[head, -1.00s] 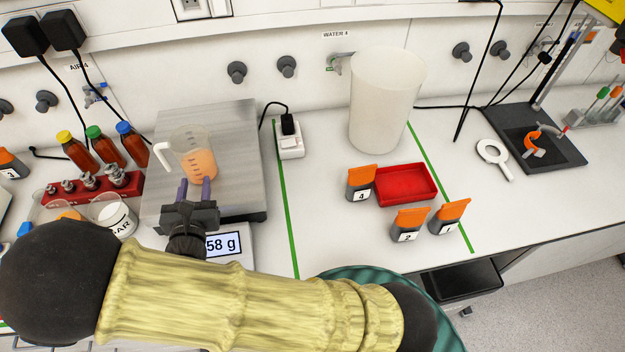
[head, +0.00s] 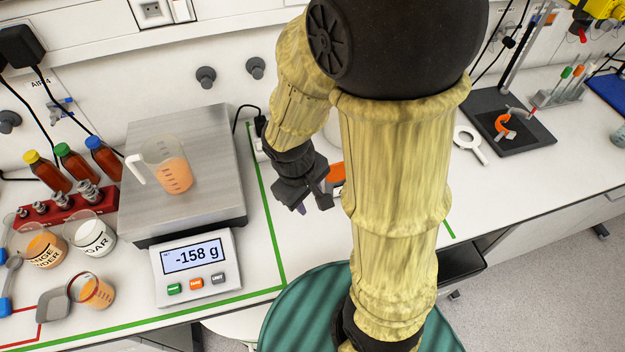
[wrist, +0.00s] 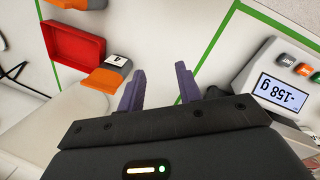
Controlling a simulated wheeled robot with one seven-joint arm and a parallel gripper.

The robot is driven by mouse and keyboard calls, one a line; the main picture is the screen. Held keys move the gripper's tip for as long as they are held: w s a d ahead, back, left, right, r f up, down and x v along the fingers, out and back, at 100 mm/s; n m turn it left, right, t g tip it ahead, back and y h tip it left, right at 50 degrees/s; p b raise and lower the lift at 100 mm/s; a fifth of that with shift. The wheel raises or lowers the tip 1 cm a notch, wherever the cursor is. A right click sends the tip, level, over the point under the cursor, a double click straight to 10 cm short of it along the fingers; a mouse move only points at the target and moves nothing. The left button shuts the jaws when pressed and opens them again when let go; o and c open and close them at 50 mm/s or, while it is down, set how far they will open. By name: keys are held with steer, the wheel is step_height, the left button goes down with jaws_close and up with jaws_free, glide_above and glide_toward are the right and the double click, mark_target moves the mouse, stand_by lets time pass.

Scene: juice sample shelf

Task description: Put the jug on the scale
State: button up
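The jug (head: 166,163) is a clear measuring jug with orange liquid and a white handle on its left. It stands upright on the metal plate of the scale (head: 205,130). The scale's display (head: 194,255) reads -158 g; the display also shows in the wrist view (wrist: 280,92). My gripper (head: 313,207) is right of the scale, pointing down over the bench and apart from the jug. In the wrist view, my gripper's purple fingers (wrist: 160,88) are apart with nothing between them. The jug is not in the wrist view.
Brown bottles (head: 75,165), a red weight rack (head: 65,204) and beakers (head: 92,234) stand left of the scale. A red tray (wrist: 72,50) and an orange-lidded container (wrist: 105,75) are near my gripper. My arm hides part of the right bench.

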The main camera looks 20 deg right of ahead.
steer(key=r+m, duration=0.1)
steer(key=d+r+m+t+y, duration=0.1)
steer(key=m, duration=0.1)
steer(key=w+r+m+t+y, duration=0.1)
steer(key=m, duration=0.1)
steer(key=shift+w+d+r, duration=0.1)
steer(key=shift+d+r, duration=0.05)
steer(key=shift+d, duration=0.05)
